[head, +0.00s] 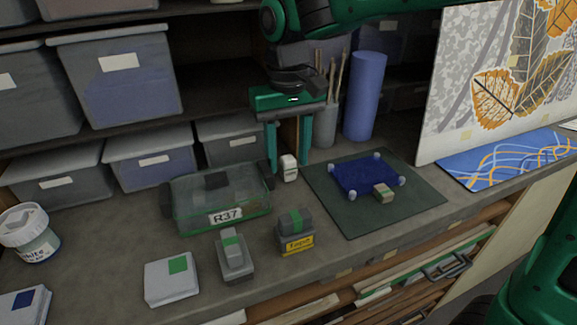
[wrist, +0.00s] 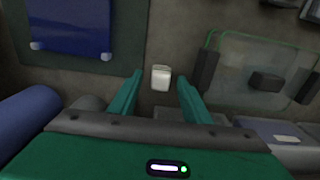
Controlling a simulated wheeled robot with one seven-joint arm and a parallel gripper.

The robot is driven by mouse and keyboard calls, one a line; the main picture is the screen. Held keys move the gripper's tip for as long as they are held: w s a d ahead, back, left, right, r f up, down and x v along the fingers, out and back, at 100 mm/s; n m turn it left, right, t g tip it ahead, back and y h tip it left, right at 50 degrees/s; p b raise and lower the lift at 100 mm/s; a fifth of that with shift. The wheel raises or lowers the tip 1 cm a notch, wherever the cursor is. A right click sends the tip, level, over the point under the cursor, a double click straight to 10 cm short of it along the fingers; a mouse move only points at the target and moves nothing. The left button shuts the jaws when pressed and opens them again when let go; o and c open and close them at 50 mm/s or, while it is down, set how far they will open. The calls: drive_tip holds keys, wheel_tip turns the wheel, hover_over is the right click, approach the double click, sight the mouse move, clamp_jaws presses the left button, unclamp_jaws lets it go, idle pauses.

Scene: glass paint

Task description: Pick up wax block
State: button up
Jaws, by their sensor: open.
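A small white block (head: 288,168) with a dark mark, which looks like the wax block, stands on the grey bench between the glass case and the green mat. My gripper (head: 289,160) is open and empty, pointing down, with its green fingers on either side of the block in the picture. In the wrist view the white block (wrist: 161,77) lies between the two fingertips (wrist: 160,80), with a gap on each side. I cannot tell how far the fingertips are above the bench.
The glass case (head: 222,199) labelled R37 stands close at left. The dark green mat (head: 350,222) with a blue sheet (head: 365,175) and a small tan block (head: 383,193) lies at right. A blue roll (head: 364,95) and brush cup (head: 324,125) stand behind. A tape block (head: 296,232) sits in front.

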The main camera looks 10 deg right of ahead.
sight(290, 160)
drive_tip(key=shift+f, duration=0.75)
drive_tip(key=shift+c, duration=0.6)
clamp_jaws()
drive_tip(key=shift+r, duration=0.1)
drive_tip(key=shift+s+d+r, duration=0.1)
drive_tip(key=shift+s+r, duration=0.1)
drive_tip(key=shift+r, duration=0.25)
drive_tip(key=r, duration=0.6)
drive_tip(key=shift+s, duration=0.25)
drive_tip(key=s+d, duration=0.2)
drive_tip(key=s, duration=0.7)
drive_tip(key=s+d, duration=0.3)
drive_tip(key=s, duration=0.6)
drive_tip(key=shift+s+d, duration=0.15)
drive_tip(key=shift+d, duration=0.1)
